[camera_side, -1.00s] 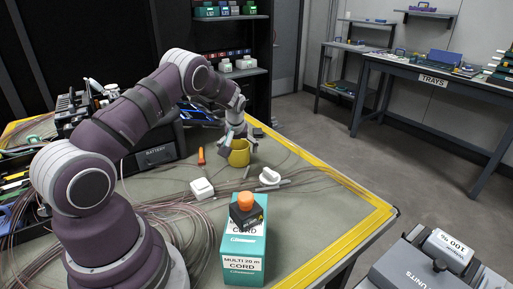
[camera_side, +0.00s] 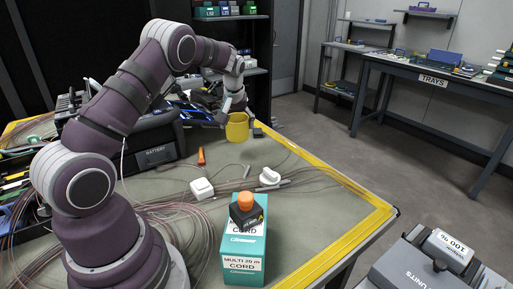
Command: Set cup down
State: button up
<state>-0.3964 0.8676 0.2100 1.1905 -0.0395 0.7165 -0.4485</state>
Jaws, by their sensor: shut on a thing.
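A yellow cup (camera_side: 237,129) is held upright by my gripper (camera_side: 234,106) near the far end of the work table (camera_side: 300,200). The gripper is shut on the cup, close to its upper part. The cup appears to be raised above the table top. The fingers are small and partly hidden by the arm and cup, so the exact grip is hard to see.
An orange-handled tool (camera_side: 201,157), a white box (camera_side: 202,188) and a white roll-like item (camera_side: 269,176) lie nearer on the table. Thin cables run across the middle. A teal cord box (camera_side: 244,255) stands at the front. A battery case (camera_side: 155,147) is at left.

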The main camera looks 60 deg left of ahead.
jog(key=shift+w+d+r+m, duration=0.15)
jog(key=shift+w+d+r, duration=0.05)
jog(key=shift+d+r, duration=0.25)
jog(key=shift+w+d+r+m, duration=0.2)
jog(key=shift+d+r, duration=0.15)
jog(key=shift+r, duration=0.2)
jog(key=w+d+m+t+h, duration=0.25)
jog(key=d+m, duration=0.65)
jog(key=d, duration=1.3)
jog(key=shift+h, duration=0.35)
jog(key=f, duration=0.9)
jog(key=shift+w+d+f, duration=0.2)
jog(key=shift+w, duration=0.1)
jog(key=shift+f, duration=0.15)
jog(key=o, duration=1.2)
jog(key=shift+f, duration=0.15)
jog(key=shift+o, duration=0.2)
